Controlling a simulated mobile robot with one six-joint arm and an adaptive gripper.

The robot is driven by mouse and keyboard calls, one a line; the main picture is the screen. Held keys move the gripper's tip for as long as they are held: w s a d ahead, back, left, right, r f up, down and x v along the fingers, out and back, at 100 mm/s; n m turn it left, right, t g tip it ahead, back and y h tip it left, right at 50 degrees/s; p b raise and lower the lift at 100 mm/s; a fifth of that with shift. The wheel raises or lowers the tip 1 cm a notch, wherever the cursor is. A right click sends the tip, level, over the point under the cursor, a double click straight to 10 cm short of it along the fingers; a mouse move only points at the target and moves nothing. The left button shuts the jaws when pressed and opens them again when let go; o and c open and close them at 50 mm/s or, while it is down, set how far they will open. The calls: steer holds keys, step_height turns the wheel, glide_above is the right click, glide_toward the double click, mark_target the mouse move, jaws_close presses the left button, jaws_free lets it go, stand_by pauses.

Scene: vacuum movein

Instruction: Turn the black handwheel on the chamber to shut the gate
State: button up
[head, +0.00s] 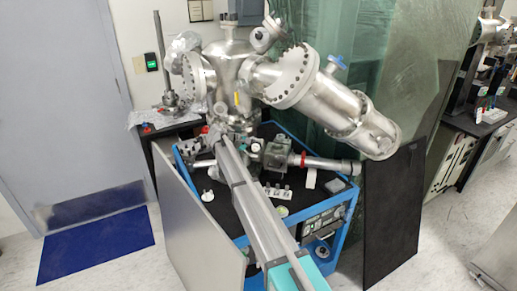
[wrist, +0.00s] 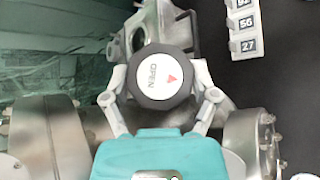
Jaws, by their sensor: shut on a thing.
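The black handwheel (wrist: 160,76) is in the upper middle of the wrist view. The handwheel and my fingertips cannot be made out clearly in the head view. The gate itself is not visible.
A blue-framed cart (head: 349,213) carries the chamber and several fittings. A large flanged tube (head: 335,95) juts out to the right. A numbered white strip (wrist: 243,28) lies at the wrist view's upper right. A black panel (head: 393,205) stands right of the cart.

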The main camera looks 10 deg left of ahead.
steer(key=o, duration=1)
steer(key=shift+w+a+r, duration=0.1)
steer(key=shift+w+a, duration=0.1)
steer(key=shift+s+d, duration=0.1)
steer(key=shift+s+d, duration=0.35)
steer(key=shift+d, duration=0.1)
steer(key=s+d+f+m+g+y, duration=0.2)
steer(key=s+d+f+m, duration=0.1)
steer(key=s+d, duration=0.7)
steer(key=s+d+f+m+g+y, duration=0.2)
steer(key=s+d+f+m+y, duration=0.1)
steer(key=s+d, duration=0.7)
steer(key=s+d+f+m+y, duration=0.1)
steer(key=s+d+m+y, duration=0.1)
steer(key=s, duration=0.8)
steer(key=s+d+f+m+g+y, duration=0.1)
steer(key=s+d+f+m+y, duration=0.1)
steer(key=s+d, duration=0.4)
steer(key=s+m+y, duration=0.1)
steer(key=s+m, duration=0.1)
steer(key=s, duration=0.3)
steer(key=shift+s+d+y, duration=0.15)
steer(key=shift+d+y, duration=0.1)
steer(key=shift+y, duration=0.05)
